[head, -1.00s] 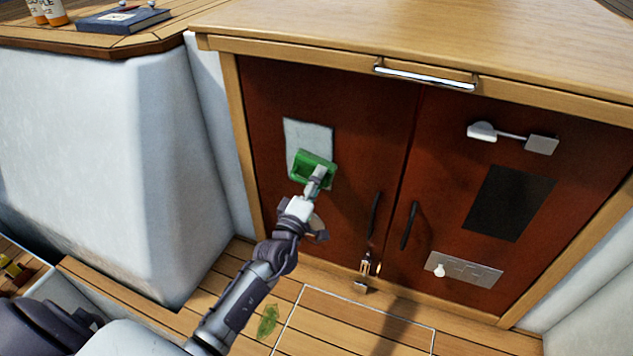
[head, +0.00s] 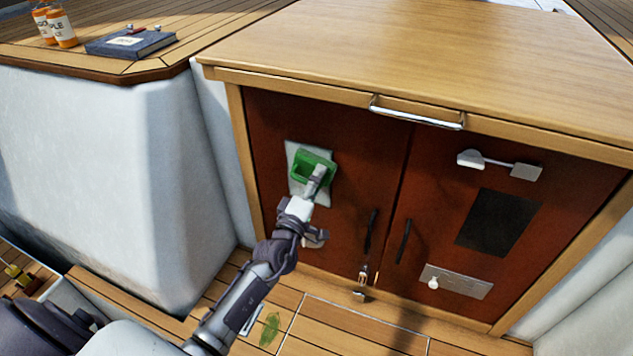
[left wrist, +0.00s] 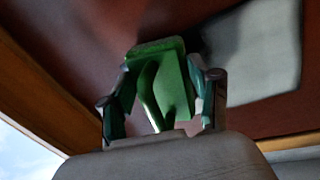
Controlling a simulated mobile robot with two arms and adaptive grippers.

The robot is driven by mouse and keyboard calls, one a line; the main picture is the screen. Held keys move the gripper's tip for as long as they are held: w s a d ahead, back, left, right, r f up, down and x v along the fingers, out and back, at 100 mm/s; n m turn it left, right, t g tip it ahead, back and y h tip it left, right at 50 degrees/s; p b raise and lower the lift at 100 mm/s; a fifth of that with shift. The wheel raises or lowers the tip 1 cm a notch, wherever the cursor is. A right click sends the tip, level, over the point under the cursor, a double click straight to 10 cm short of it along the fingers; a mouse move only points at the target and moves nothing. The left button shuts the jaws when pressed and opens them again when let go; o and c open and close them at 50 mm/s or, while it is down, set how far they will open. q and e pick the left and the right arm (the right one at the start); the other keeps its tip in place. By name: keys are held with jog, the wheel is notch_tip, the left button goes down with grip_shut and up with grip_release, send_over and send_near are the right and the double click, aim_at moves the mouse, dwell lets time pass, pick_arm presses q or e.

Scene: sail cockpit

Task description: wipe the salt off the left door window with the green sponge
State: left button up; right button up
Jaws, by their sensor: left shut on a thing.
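The left door window (head: 296,154) is a small pale grey pane in the left red-brown door (head: 265,125). It also shows in the left wrist view (left wrist: 258,55). The green sponge (head: 311,163) is at the upper middle of the pane in the head view, and I cannot tell whether it touches it. My left gripper (head: 318,180) is shut on the sponge; in the left wrist view (left wrist: 160,95) its fingers stand on both sides of the green block. The sponge and gripper hide part of the pane. My right gripper is not in view.
The right door holds a dark panel (head: 497,222), a white latch (head: 497,164) and a light plate (head: 456,281). Black handles (head: 370,230) stand near the door gap. A wooden top (head: 400,60) with a metal bar (head: 416,114) overhangs the doors. A leaf (head: 270,328) lies on the floor.

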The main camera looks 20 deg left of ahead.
pick_arm(q)
jog(key=shift+r+p, duration=2.2)
jog(key=shift+r, duration=0.35)
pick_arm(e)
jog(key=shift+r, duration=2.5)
pick_arm(q)
jog(key=shift+a+f, duration=0.1)
jog(key=shift+a, duration=0.1)
jog(key=shift+a+b, duration=0.5)
jog(key=shift+a, duration=0.3)
notch_tip(320, 180, down, 4)
jog(key=b, duration=0.3)
jog(key=shift+a, duration=0.1)
jog(key=shift+f+b, duration=1.95)
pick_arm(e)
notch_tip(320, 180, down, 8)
